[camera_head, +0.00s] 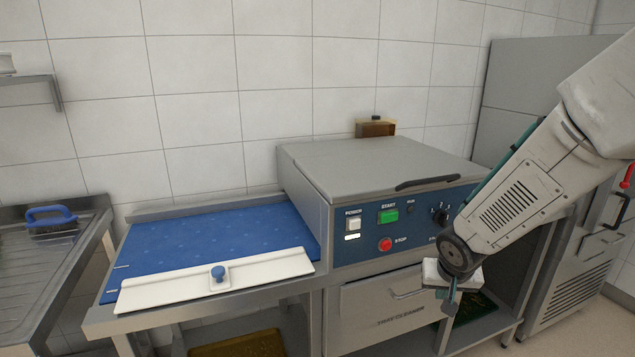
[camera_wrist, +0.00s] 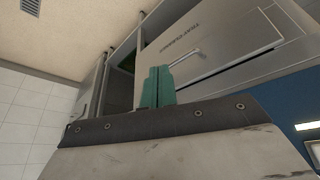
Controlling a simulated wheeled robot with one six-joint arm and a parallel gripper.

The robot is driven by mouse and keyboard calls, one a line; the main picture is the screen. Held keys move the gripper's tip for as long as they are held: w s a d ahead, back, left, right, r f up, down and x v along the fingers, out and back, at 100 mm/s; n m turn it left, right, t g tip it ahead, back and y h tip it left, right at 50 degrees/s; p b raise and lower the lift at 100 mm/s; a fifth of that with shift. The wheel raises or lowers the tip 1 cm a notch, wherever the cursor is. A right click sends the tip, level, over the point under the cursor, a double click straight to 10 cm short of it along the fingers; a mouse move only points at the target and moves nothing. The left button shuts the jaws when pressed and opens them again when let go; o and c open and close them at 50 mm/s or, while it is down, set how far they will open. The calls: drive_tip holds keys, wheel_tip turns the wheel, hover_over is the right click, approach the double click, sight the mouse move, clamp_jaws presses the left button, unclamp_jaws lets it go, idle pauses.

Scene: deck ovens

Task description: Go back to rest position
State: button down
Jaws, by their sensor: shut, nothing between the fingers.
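My gripper (camera_head: 449,300) hangs in front of the right part of the grey machine (camera_head: 375,161) in the head view, pointing down. In the wrist view my gripper (camera_wrist: 157,72) shows as two green fingers close together, shut with nothing between them. The machine's lid is down, and its blue front panel (camera_head: 370,231) has a green start button, a red stop button and a knob. My arm partly covers the panel's right end. Below the panel is a grey drawer front (camera_head: 375,310) with a handle; it also shows in the wrist view (camera_wrist: 215,45).
A blue mat (camera_head: 200,241) and a white board with a blue knob (camera_head: 245,278) lie on the left table. A brush (camera_head: 50,218) sits on the far-left drainboard. A grey cabinet (camera_head: 560,75) stands at the right. An amber container (camera_head: 375,128) is behind the lid.

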drive_tip(key=s+a+r+n+g, duration=0.1)
drive_tip(key=s+r, duration=0.7)
drive_tip(key=s, duration=0.6)
drive_tip(key=s+a+r+n+g+y, duration=0.1)
drive_tip(key=s+a+r+g, duration=0.1)
drive_tip(key=s+r, duration=0.7)
drive_tip(key=shift+s+n+y, duration=0.3)
drive_tip(key=shift+s, duration=2.25)
drive_tip(key=shift+a, duration=0.1)
